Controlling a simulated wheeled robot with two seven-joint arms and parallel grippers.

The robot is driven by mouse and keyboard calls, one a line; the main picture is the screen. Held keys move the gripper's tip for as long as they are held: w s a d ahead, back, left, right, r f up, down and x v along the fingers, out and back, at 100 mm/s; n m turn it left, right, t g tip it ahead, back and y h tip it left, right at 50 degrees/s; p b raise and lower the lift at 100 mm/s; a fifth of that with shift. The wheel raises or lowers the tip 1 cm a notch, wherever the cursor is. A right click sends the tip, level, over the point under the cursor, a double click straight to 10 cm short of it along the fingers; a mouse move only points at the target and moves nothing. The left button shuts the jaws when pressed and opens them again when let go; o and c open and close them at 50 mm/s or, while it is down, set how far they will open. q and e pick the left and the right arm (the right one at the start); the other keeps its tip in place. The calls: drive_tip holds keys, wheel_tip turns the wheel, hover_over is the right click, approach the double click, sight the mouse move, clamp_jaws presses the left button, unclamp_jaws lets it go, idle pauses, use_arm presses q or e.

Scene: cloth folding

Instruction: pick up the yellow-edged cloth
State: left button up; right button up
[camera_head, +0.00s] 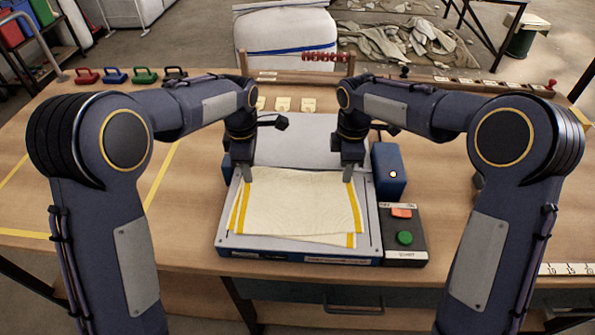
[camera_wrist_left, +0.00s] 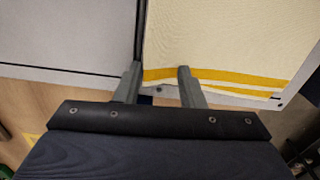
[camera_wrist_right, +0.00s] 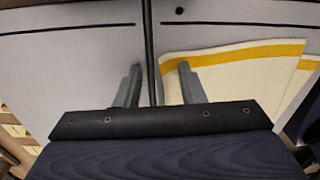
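The cream cloth with yellow-edged ends (camera_head: 298,205) lies flat on a grey board (camera_head: 232,246), over a slightly offset yellow-striped layer; I cannot tell whether that is a second cloth. My left gripper (camera_head: 245,174) is at its far left corner. In the left wrist view the fingers (camera_wrist_left: 158,75) are apart, one over the cloth (camera_wrist_left: 225,40), one beyond its edge. My right gripper (camera_head: 348,173) is at the far right corner. In the right wrist view its fingers (camera_wrist_right: 160,72) are apart, one by the cloth's (camera_wrist_right: 245,85) yellow band, one beyond the edge. Contact is unclear.
A blue box (camera_head: 389,172) and a control box with a green button (camera_head: 404,237) stand right of the board. Coloured handles (camera_head: 117,75) line the table's back left. A bead rack (camera_head: 325,57) stands behind.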

use_arm(q)
clamp_jaws()
use_arm(e)
drive_tip(key=shift+f, duration=0.1)
clamp_jaws()
